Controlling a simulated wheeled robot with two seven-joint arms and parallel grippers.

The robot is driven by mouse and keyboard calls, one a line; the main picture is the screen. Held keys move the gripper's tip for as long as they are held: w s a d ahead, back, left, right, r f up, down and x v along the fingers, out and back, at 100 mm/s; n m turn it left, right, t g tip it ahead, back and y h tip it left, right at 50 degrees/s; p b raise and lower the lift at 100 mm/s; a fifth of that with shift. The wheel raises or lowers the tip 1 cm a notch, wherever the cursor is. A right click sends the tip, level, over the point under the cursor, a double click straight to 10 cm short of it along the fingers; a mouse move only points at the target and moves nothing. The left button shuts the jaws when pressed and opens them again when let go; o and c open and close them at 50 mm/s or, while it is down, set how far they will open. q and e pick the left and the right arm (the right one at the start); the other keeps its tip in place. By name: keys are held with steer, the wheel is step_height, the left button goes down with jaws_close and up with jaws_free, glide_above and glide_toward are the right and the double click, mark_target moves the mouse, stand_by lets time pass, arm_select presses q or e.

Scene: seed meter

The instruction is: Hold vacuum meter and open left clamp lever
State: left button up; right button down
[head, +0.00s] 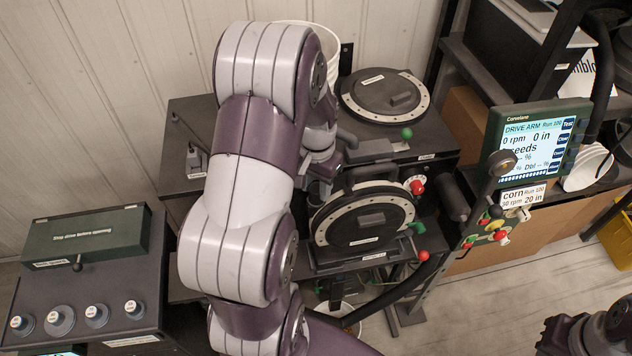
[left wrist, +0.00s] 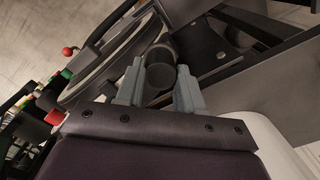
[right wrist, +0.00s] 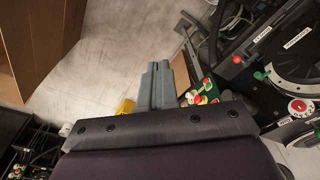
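The vacuum meter (head: 362,217) is a round dark disc with a pale bolted ring, upright on the bench front. My left gripper (left wrist: 159,85) has its fingers on both sides of a dark cylindrical part (left wrist: 159,54) at the meter's edge, seemingly touching it. Ball-tipped levers with red knobs (head: 422,256) and a green knob (head: 418,227) stand right of the meter. I cannot make out a left clamp lever. My right gripper (right wrist: 158,86) is shut and empty, away from the meter.
A second round lid (head: 384,94) lies flat on the housing behind. A monitor (head: 534,143) and a stand with coloured knobs (head: 487,226) are to the right. A control box (head: 75,300) with several knobs is at left. Open floor (head: 490,300) lies at front right.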

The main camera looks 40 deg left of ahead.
stand_by(0.4)
steer(key=s+a+f+n, duration=0.2)
steer(key=a+f+n, duration=0.6)
steer(key=a+f, duration=1.4)
steer(key=w+a+n+t+y, duration=0.1)
steer(key=w+a+n+t, duration=0.1)
steer(key=w+a+t, duration=0.4)
steer(key=w, duration=0.3)
steer(key=shift+w+r, duration=0.15)
steer(key=shift+r, duration=0.05)
